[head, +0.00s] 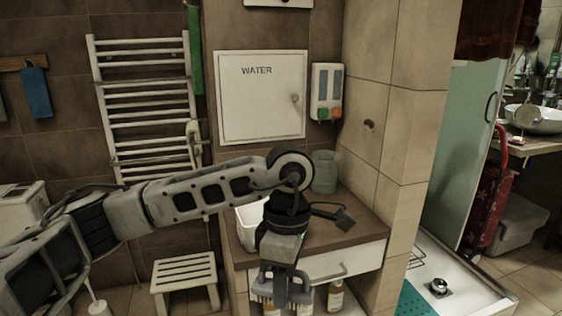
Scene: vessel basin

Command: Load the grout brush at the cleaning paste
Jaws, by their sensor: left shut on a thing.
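My left gripper (287,290) points down in front of the counter's drawer front. It is shut on what looks like the grout brush, mostly hidden by the fingers; a pale, bristle-like edge (264,300) shows at its left. A white open basin or tub (248,238) stands on the counter, partly behind my arm. A grey-green container (325,172) stands at the back of the counter. I cannot tell which vessel, if any, holds the cleaning paste. My right gripper is not in view.
The brown counter (362,228) has bare room at its right. Bottles (335,297) stand below the drawer. A white slatted stool (184,275) is at the left, and a shower tray (455,280) at the right. A soap dispenser (326,92) hangs above the counter.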

